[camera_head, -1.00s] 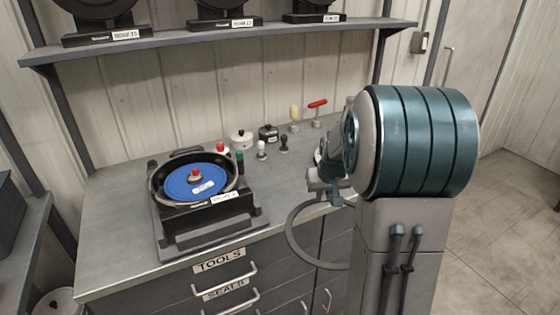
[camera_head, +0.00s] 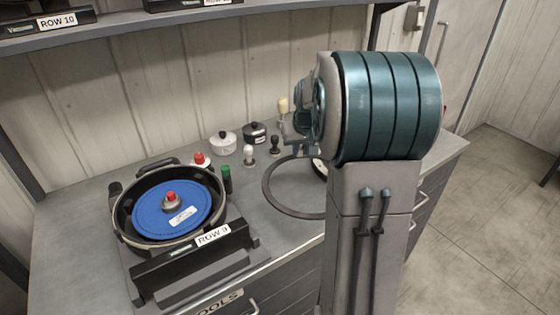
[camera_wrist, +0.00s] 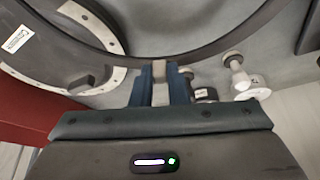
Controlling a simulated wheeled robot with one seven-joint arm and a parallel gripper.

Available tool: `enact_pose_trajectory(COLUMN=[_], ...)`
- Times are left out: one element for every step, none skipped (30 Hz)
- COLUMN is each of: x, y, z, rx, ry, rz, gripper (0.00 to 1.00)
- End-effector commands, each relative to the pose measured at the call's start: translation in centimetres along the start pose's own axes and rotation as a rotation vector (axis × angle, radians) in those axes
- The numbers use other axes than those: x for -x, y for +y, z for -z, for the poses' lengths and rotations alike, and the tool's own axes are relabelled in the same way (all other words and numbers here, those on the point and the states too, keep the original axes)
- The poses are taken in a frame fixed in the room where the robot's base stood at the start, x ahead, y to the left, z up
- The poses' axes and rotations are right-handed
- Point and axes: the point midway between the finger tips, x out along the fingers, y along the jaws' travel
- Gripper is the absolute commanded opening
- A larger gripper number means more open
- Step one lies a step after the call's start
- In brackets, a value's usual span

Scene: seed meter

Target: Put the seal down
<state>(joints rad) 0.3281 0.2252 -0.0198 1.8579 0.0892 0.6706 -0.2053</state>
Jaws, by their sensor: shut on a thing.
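The seal is a thin dark ring (camera_head: 266,186), lying level at or just above the bench top to the right of the seed meter; whether it touches the bench I cannot tell. My arm hides its right part. In the wrist view the seal (camera_wrist: 215,48) is a wide dark arc across the top. My gripper (camera_wrist: 162,72) is shut on the near part of its rim with blue fingers. In the head view my gripper (camera_head: 303,150) is partly hidden by my arm.
The black meter housing (camera_head: 122,215) holds a blue disc (camera_head: 155,218) with a red-topped hub. Several small knobs and handles, including a green-topped one (camera_head: 226,180) and a white pot (camera_head: 222,143), stand behind. A pale disc (camera_wrist: 118,74) lies below the seal.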

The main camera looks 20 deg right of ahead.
Motion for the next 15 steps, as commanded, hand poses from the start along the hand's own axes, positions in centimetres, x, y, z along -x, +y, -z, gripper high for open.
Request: enact_pose_trajectory(x=[-0.9,-1.5,-2.2,-2.6,-3.0,-3.6,-3.9,-4.2,-4.5,-4.6,-4.7,-5.0,-5.2,-5.6,-6.2], y=[-1.0,-1.6,-2.2,-2.6,-3.0,-3.4,-3.7,-4.0,-4.2,-4.3,-4.4,-4.5,-4.5,-4.5,-4.5], z=[0.5,0.7,1.1,1.3,1.5,1.8,1.9,2.0,2.2,2.2,2.3,2.3,2.2,2.0,1.8], rx=[0.004,0.005,0.004,0.005,0.004,0.003,0.002,0.001,0.001,0.001,0.001,0.000,0.000,-0.001,-0.001], ry=[-0.004,-0.004,-0.004,-0.003,-0.002,-0.003,-0.002,-0.001,-0.001,0.000,0.000,-0.001,-0.002,-0.003,-0.004], rz=[0.002,0.003,0.002,0.002,0.002,0.002,0.001,0.001,0.001,0.000,0.000,0.000,0.000,0.000,0.000], gripper=[0.00,0.00,0.00,0.00,0.00,0.00,0.00,0.00,0.00,0.00,0.00,0.00,0.00,0.00,0.00])
